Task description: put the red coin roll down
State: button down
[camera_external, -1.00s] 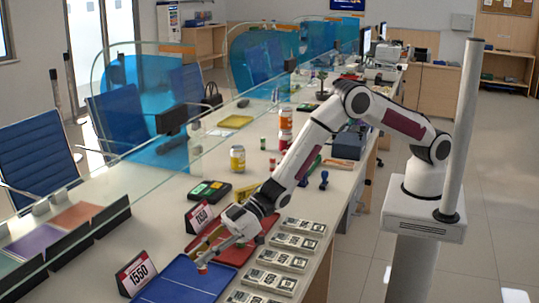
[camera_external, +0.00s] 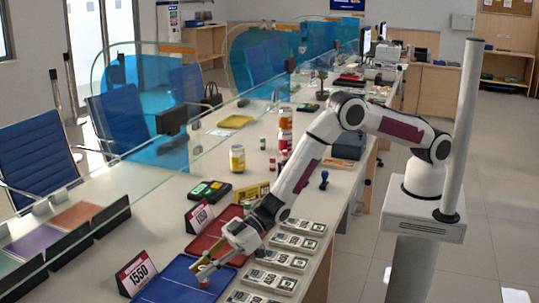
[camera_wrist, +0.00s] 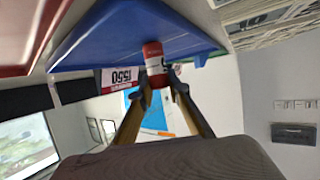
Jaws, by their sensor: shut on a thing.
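The red coin roll (camera_external: 204,283) is between the fingertips of my gripper (camera_external: 204,272), low over the right part of the blue tray (camera_external: 165,291). In the wrist view my gripper (camera_wrist: 160,92) is shut on the coin roll (camera_wrist: 153,58), which is red with a pale band. The roll's far end meets or nearly meets the blue tray (camera_wrist: 115,38); I cannot tell whether it touches. A card reading 1550 (camera_external: 138,272) stands at the tray's left edge and shows upside down in the wrist view (camera_wrist: 118,78).
A red tray (camera_external: 207,241) with its own price card (camera_external: 199,216) lies just behind the blue one. Rows of banknote bundles (camera_external: 283,260) lie close on the right. A dark device (camera_external: 210,191) and a glass screen (camera_external: 110,190) stand farther off. The blue tray's left part is clear.

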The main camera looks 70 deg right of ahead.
jog(key=shift+f, duration=0.1)
dwell(0.3)
jog(key=c, duration=1.9)
grip_release()
jog(key=shift+d, duration=0.1)
jog(key=shift+s+d+r, duration=0.25)
jog(key=shift+d+r, duration=0.1)
jog(key=v, duration=1.1)
jog(key=shift+f, duration=0.1)
